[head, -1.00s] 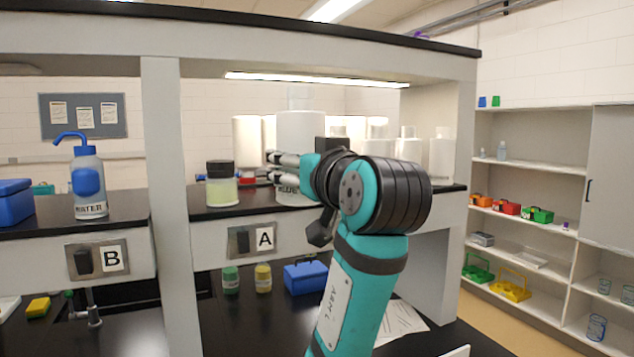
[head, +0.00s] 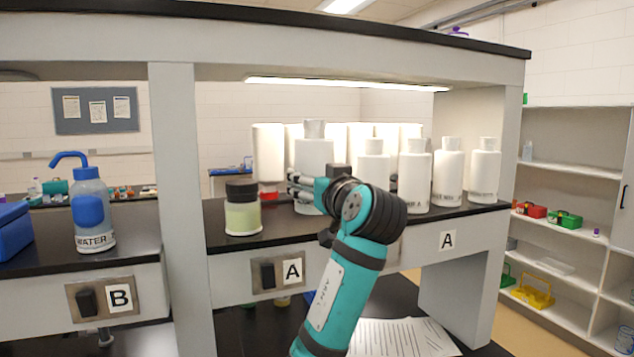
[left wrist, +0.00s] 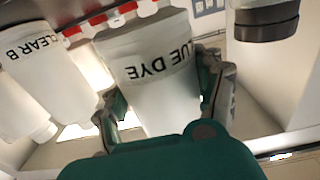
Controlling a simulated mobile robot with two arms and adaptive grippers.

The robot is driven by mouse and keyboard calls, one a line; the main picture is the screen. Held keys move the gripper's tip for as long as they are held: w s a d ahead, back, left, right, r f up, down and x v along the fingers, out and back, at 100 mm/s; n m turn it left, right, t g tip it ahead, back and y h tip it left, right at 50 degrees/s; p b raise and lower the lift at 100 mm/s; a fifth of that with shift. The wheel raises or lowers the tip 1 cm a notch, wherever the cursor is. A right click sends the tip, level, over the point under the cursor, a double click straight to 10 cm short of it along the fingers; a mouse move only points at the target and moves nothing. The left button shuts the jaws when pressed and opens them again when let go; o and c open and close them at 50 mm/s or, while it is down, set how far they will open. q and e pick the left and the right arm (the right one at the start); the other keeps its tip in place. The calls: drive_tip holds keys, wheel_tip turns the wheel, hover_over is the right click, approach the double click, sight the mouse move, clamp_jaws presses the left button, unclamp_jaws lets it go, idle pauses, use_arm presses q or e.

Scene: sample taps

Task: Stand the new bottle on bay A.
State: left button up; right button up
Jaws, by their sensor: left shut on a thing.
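My left gripper (head: 300,188) is shut around the middle of a tall white bottle (head: 314,155) in the head view. In the left wrist view the bottle (left wrist: 150,85) fills the space between the fingers, and its upside-down label reads "LUE DYE", with the start hidden. The bottle looks upright at the shelf behind the A plate; I cannot tell whether its base touches the shelf. Bay A's plate (head: 277,274) carries a dark fixture and a letter A. A second A label (head: 447,240) is further right on the shelf edge. My right gripper is not in view.
A black-capped jar (head: 243,212) with pale green content stands just left of the held bottle. Several white bottles (head: 415,178) crowd the shelf to the right and behind. A blue-topped water bottle (head: 92,215) stands left of the upright post (head: 180,190), above plate B (head: 104,297).

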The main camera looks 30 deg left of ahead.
use_arm(q)
drive_tip(key=w, duration=0.1)
drive_tip(key=w+a+p, duration=0.1)
drive_tip(key=w+a, duration=0.1)
drive_tip(key=w, duration=0.1)
drive_tip(key=shift+p, duration=0.35)
drive_tip(key=shift+w+a+f, duration=0.1)
drive_tip(key=shift+w, duration=0.1)
drive_tip(key=shift+f+p, duration=0.35)
drive_tip(key=shift+p, duration=0.1)
wheel_tip(320, 180, down, 2)
drive_tip(key=shift+f+p, duration=0.1)
drive_tip(key=shift+p, duration=0.65)
drive_tip(key=shift+f, duration=0.25)
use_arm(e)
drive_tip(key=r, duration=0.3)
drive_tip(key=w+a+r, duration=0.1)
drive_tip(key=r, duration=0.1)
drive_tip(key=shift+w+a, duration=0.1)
use_arm(q)
drive_tip(key=shift+f, duration=0.1)
